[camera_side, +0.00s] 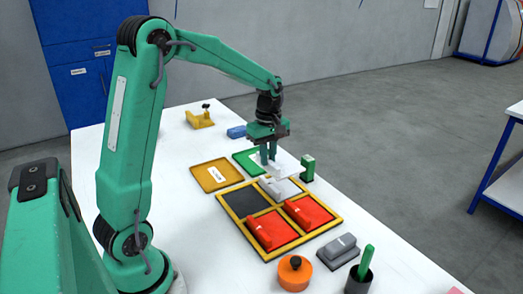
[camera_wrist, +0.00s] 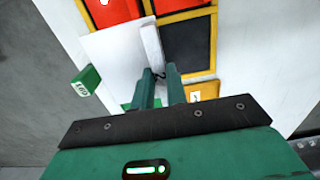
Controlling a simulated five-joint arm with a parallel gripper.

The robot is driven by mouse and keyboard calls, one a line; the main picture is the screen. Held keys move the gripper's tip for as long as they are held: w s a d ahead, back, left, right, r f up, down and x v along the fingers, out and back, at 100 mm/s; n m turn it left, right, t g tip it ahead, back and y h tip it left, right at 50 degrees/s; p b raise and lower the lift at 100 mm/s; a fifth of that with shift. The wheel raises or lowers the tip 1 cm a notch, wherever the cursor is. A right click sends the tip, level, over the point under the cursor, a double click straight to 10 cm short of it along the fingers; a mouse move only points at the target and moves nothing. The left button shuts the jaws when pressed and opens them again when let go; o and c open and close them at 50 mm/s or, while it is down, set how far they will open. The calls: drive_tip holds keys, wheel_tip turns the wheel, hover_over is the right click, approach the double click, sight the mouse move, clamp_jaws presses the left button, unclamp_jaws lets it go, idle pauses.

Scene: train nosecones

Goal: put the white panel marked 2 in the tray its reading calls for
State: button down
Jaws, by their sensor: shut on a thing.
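My gripper (camera_side: 268,160) is shut on a flat white panel (camera_side: 286,163) above the table; its fingers (camera_wrist: 160,74) meet the panel's near edge in the wrist view (camera_wrist: 112,52). No number is readable on it. A small green gauge (camera_side: 307,168) stands beside the panel's right end; contact cannot be told. The gauge's display shows in the wrist view (camera_wrist: 86,80), too small to read surely. A yellow tray (camera_side: 205,187) with a white label lies left of the gripper. A green tray (camera_side: 240,158) lies behind the fingers, partly hidden.
A grey piece (camera_side: 340,250), orange round thing (camera_side: 294,273) and dark cup (camera_side: 358,281) stand in front. A yellow fixture (camera_side: 200,119) and blue block (camera_side: 236,132) lie behind.

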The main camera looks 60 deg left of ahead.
drive_tip(key=w+a+f, duration=0.1)
drive_tip(key=w+a, duration=0.6)
drive_tip(key=a, duration=0.4)
drive_tip(key=shift+w+a+f, duration=0.25)
drive_tip(key=shift+w+a, duration=0.05)
drive_tip(key=shift+w, duration=0.05)
drive_tip(key=a+f, duration=0.2)
drive_tip(key=a, duration=0.2)
drive_tip(key=s+a+f, duration=0.1)
drive_tip(key=a+f, duration=0.1)
drive_tip(key=a, duration=0.1)
drive_tip(key=a+f, duration=0.3)
drive_tip(key=a, duration=0.1)
drive_tip(key=shift+s+a, duration=0.2)
drive_tip(key=shift+a, duration=0.1)
drive_tip(key=shift+f, duration=0.15)
drive_tip(key=shift+f, duration=1.9)
drive_tip(key=shift+f, duration=0.1)
drive_tip(key=c, duration=1.4)
unclamp_jaws()
